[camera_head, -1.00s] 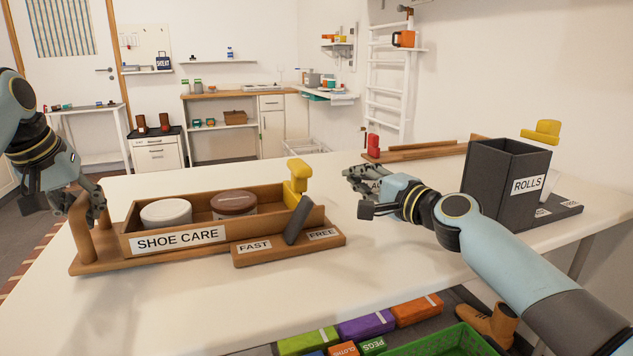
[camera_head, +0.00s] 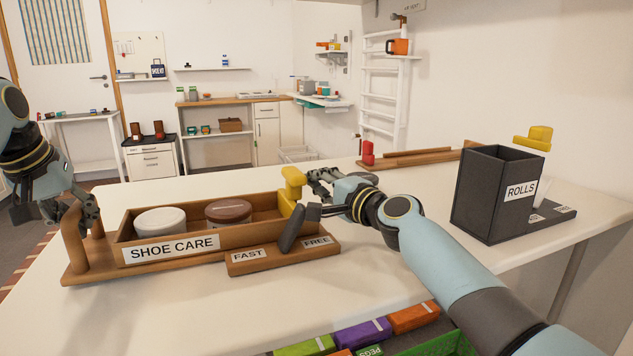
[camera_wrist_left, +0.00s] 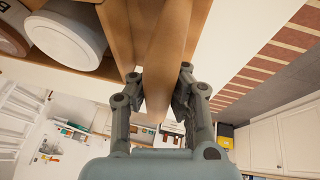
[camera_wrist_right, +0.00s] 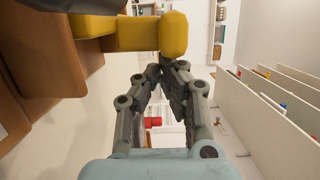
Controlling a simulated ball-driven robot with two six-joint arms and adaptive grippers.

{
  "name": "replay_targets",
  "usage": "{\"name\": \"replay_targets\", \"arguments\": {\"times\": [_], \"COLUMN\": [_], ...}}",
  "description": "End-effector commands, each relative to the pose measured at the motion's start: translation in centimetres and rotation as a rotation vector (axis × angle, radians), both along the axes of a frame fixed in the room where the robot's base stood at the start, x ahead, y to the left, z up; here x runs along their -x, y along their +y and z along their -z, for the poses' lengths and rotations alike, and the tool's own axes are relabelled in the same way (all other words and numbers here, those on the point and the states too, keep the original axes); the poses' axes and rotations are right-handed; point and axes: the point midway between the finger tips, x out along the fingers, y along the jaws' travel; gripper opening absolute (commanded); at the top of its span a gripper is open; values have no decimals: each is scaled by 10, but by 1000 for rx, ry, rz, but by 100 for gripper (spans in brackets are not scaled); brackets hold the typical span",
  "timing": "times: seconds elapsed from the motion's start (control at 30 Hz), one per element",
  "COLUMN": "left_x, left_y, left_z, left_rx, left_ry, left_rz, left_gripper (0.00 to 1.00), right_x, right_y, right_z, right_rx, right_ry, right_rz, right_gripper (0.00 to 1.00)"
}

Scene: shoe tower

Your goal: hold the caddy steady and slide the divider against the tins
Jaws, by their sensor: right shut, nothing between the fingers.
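The wooden caddy (camera_head: 194,240), labelled SHOE CARE, stands on the white table. A white tin (camera_head: 160,223) and a brown tin (camera_head: 228,212) sit in it. The divider's yellow handle (camera_head: 292,184) rises at the caddy's right end, with a gap to the brown tin. A dark grey lever (camera_head: 291,229) leans in front, by the FAST and FREE labels. My left gripper (camera_head: 84,222) is shut on the caddy's left wooden handle (camera_wrist_left: 165,50). My right gripper (camera_head: 318,182) is shut and empty, just right of the yellow handle; its fingertips (camera_wrist_right: 160,72) show close beside it.
A dark ROLLS box (camera_head: 492,190) with a yellow piece (camera_head: 538,137) behind it stands at the table's right. A red-knobbed wooden rack (camera_head: 410,157) lies at the back. Coloured boxes (camera_head: 362,334) lie below the front edge. The table before the caddy is clear.

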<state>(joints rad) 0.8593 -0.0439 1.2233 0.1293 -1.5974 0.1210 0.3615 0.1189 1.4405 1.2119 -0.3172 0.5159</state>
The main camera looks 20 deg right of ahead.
Motion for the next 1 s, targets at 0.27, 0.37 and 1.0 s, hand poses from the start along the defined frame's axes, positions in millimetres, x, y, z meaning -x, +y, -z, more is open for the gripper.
{"name": "replay_targets", "arguments": {"times": [0.27, 0.37, 1.0], "left_x": [-1, -1, -1], "left_y": [-1, -2, -2], "left_z": [-3, -3, -3], "left_rx": [3, 4, 3], "left_ry": [-6, -6, -6], "left_rz": [2, 3, 2], "left_gripper": [0, 0, 0], "right_x": [1, 1, 32], "right_y": [36, 36, -14], "right_z": [-2, -2, 2], "right_rx": [-3, -3, 4], "right_ry": [-1, 0, 2], "right_rz": [-3, -3, -2], "right_gripper": [0, 0, 0]}}
